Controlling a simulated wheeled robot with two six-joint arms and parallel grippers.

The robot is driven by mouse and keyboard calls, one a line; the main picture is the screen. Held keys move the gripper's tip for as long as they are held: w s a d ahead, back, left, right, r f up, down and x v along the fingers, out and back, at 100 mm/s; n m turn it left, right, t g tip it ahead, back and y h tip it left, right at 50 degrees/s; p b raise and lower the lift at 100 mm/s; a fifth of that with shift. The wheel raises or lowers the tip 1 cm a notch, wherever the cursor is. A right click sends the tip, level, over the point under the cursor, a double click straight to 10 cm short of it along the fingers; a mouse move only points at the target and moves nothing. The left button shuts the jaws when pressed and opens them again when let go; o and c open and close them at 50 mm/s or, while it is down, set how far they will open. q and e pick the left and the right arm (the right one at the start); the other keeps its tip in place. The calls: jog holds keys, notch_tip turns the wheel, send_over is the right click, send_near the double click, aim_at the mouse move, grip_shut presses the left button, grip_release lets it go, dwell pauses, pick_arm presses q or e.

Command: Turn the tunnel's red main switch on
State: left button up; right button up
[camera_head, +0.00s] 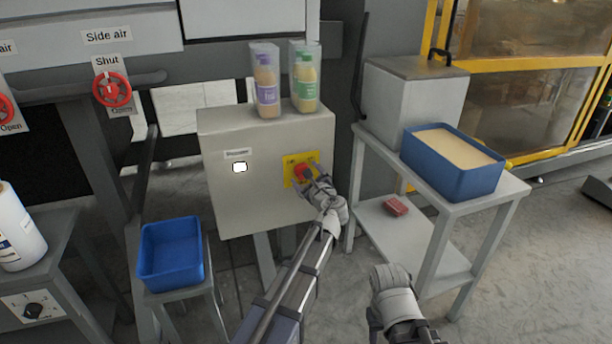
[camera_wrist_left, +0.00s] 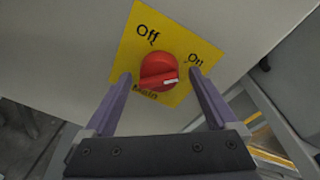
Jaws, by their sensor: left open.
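The red main switch (camera_head: 303,171) sits on a yellow plate (camera_head: 289,170) on the front of a grey cabinet. In the left wrist view, the red knob (camera_wrist_left: 158,70) has a white mark at its right side, pointing toward the "On" side, just below that word. "Off" is at the upper left of the plate. My left gripper (camera_head: 314,183) is at the switch. Its open fingers (camera_wrist_left: 160,76) stand either side of the knob with visible gaps. My right gripper (camera_head: 396,312) is low at the bottom of the head view, away from the switch; its fingers are unclear.
Two bottles (camera_head: 266,92) (camera_head: 306,90) in clear holders stand on the cabinet. A blue bin (camera_head: 172,284) stands on a stool at the left. A filled blue tray (camera_head: 470,183) is on a table at the right. Red valve wheels (camera_head: 112,90) are at the upper left.

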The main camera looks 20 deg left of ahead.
pick_arm(q)
jog(key=p+v, duration=0.1)
jog(key=v, duration=0.6)
jog(key=shift+s+d, duration=0.2)
jog(key=shift+s, duration=0.05)
jog(key=shift+s, duration=0.1)
jog(key=s+d+f+n+g+h, duration=0.3)
jog(key=s+f+n+g, duration=0.5)
jog(key=s+f+n, duration=0.6)
jog(key=s+d+f+n+g+h, duration=0.25)
jog(key=s+d, duration=0.25)
jog(key=s, duration=0.3)
jog(key=s+d+f+n+g+h, duration=0.2)
jog(key=s+d+g, duration=0.2)
jog(key=s, duration=0.4)
notch_tip(320, 180, up, 32)
jog(key=p, duration=3.2)
jog(key=shift+w+d+r+t+p, duration=0.15)
jog(key=shift+r+t+p, duration=0.05)
jog(key=shift+t+p, duration=0.15)
jog(key=shift+h, duration=0.25)
jog(key=shift+c, duration=0.2)
